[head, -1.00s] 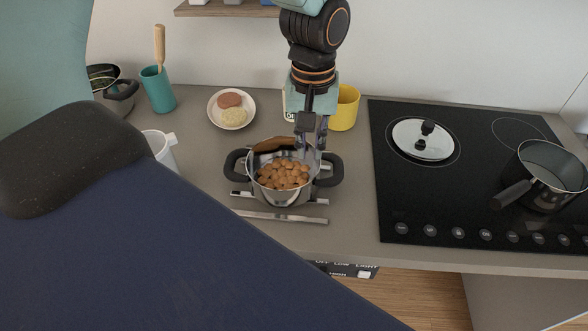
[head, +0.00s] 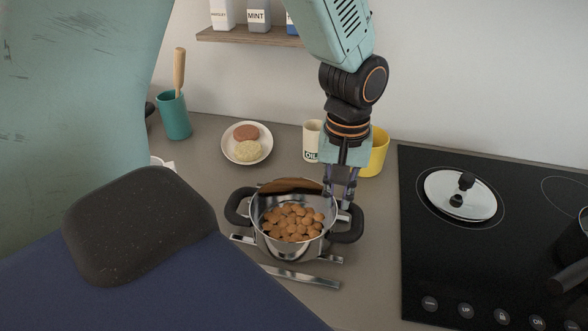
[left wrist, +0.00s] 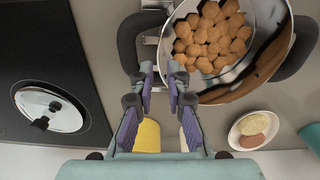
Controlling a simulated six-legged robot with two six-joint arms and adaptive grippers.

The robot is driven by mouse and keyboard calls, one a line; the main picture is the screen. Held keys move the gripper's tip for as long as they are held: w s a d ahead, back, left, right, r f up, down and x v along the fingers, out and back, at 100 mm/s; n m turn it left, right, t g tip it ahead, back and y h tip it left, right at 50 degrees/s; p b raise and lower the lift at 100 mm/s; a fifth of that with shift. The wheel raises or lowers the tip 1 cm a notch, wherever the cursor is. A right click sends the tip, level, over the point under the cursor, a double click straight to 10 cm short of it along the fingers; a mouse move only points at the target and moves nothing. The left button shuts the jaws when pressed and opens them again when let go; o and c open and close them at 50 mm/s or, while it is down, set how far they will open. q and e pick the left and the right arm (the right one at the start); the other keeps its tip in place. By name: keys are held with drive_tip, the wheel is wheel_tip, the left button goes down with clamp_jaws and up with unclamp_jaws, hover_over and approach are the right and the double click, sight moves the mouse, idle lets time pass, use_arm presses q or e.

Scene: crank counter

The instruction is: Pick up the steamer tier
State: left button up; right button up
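The likely steamer tier is a round steel pot (head: 270,236) with two black side handles, holding many brown pieces. It stands on the counter in the head view, and part of it shows at the top of the left wrist view (left wrist: 280,60). My left gripper (head: 341,196) is at its back right rim, near the right handle (head: 347,228). In the left wrist view the two fingers (left wrist: 163,76) are apart with nothing clearly held. One finger is on the pot side of the rim; I cannot tell whether they touch it. My right gripper is out of view.
A cooktop (head: 420,250) with a glass lid (head: 440,190) is at the right. A plate with two patties (head: 247,150), a cream cup (head: 312,143), a yellow mug (head: 378,155) and a teal utensil cup (head: 174,118) stand behind. A flat metal strip (head: 300,277) lies in front.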

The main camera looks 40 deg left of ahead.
use_arm(q)
drive_tip(key=f, duration=0.4)
drive_tip(key=shift+s+d+b, duration=0.25)
drive_tip(key=shift+d+b, duration=0.05)
drive_tip(key=shift+d, duration=0.1)
drive_tip(key=shift+a+f, duration=0.1)
drive_tip(key=shift+f, duration=0.15)
drive_tip(key=shift+a+f, duration=0.15)
drive_tip(key=shift+a, duration=0.05)
drive_tip(key=shift+d, duration=0.25)
clamp_jaws()
drive_tip(key=shift+a, duration=0.1)
